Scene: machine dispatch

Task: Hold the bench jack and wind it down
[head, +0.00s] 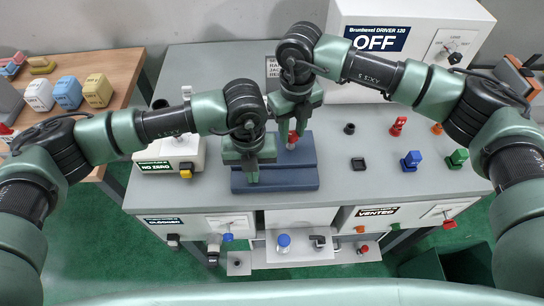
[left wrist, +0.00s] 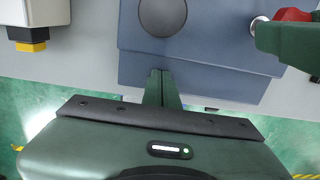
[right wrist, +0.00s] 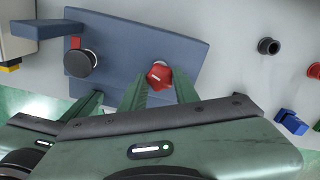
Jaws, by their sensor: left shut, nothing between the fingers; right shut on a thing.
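The bench jack (head: 300,182) is a blue-grey stepped block on the grey bench; its flat surface also shows in the left wrist view (left wrist: 215,55) and the right wrist view (right wrist: 130,50). My right gripper (head: 291,126) is shut on a red knob (right wrist: 158,76) at the jack's far side, the knob lying between its fingertips. My left gripper (head: 252,177) is shut and empty, over the jack's left part; in the left wrist view its fingertips (left wrist: 161,78) overlap the jack's near edge. A dark round disc (left wrist: 162,14) lies beyond them. My arms hide part of the jack.
A white box labelled NO ZERO (head: 160,155) stands left of the jack, and a large white DRIVER machine (head: 420,50) behind right. Small red, blue and black parts (head: 411,160) sit to the right. White units (head: 390,215) line the bench's front. Green floor lies below.

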